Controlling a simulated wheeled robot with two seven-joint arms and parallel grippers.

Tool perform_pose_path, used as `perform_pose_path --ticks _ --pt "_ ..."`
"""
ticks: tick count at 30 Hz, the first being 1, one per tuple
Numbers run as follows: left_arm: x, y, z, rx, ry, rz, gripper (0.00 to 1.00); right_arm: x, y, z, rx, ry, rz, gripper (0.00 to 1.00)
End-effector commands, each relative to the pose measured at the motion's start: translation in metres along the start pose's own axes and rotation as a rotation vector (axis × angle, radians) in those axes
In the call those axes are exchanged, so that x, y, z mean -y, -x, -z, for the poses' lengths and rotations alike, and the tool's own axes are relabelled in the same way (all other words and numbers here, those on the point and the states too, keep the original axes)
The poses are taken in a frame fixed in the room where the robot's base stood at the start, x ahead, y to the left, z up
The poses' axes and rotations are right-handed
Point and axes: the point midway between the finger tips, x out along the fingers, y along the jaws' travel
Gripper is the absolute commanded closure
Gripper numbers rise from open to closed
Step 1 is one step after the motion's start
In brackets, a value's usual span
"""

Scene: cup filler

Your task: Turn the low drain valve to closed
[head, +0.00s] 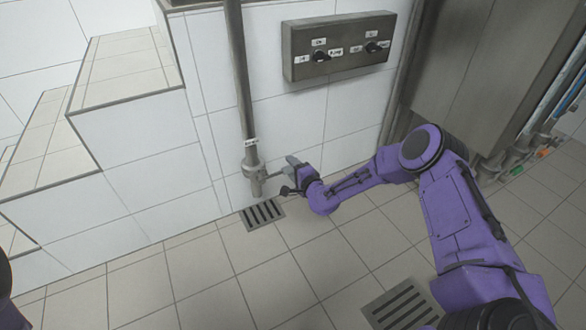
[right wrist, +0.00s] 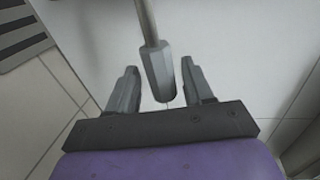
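The low drain valve (head: 254,170) sits at the bottom of a vertical grey pipe, just under a small label. Its grey lever handle (right wrist: 160,72) runs from a thin stem in the right wrist view, with the thick grip end toward my right gripper. My right gripper (head: 290,168) is low beside the valve, to its right. In the right wrist view its fingers (right wrist: 160,90) are apart, one on each side of the handle, with a visible gap on both sides. My left gripper is not in view.
A floor drain grate (head: 262,215) lies below the valve, and a second grate (head: 402,305) is nearer. A metal switch box (head: 340,45) hangs on the tiled wall above. Tiled steps (head: 120,75) rise at left. A metal cabinet (head: 480,60) and pipes stand at right.

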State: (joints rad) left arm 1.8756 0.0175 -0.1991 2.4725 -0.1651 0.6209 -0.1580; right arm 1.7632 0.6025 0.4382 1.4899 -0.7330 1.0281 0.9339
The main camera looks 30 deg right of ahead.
Motion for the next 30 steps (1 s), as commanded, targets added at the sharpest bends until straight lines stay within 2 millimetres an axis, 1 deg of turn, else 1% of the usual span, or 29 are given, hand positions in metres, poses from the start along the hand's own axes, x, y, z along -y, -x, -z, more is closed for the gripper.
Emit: perform_pose_path --ticks 2,5,8,12,15,19,23,30 --pt "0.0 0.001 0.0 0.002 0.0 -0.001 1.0 0.001 0.001 0.0 -0.001 0.0 0.0 0.49" --pt "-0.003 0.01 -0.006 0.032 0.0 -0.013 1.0 0.003 0.008 0.001 -0.001 0.0 0.0 0.49" --pt "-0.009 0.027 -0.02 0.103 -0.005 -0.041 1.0 0.005 0.026 0.0 -0.001 -0.001 -0.003 0.49" --pt "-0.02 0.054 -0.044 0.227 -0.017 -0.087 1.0 0.006 0.056 0.0 0.001 -0.001 -0.003 0.49" --pt "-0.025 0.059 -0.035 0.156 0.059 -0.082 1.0 0.006 0.08 -0.001 0.0 -0.002 -0.003 0.49" --pt "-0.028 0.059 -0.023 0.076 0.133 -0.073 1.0 0.003 0.098 0.0 0.001 0.0 -0.001 0.49" --pt "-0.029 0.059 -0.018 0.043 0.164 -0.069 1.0 0.001 0.105 -0.001 0.0 -0.001 0.0 0.49" --pt "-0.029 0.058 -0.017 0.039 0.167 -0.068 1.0 0.0 0.105 -0.001 0.001 0.0 0.0 0.49"
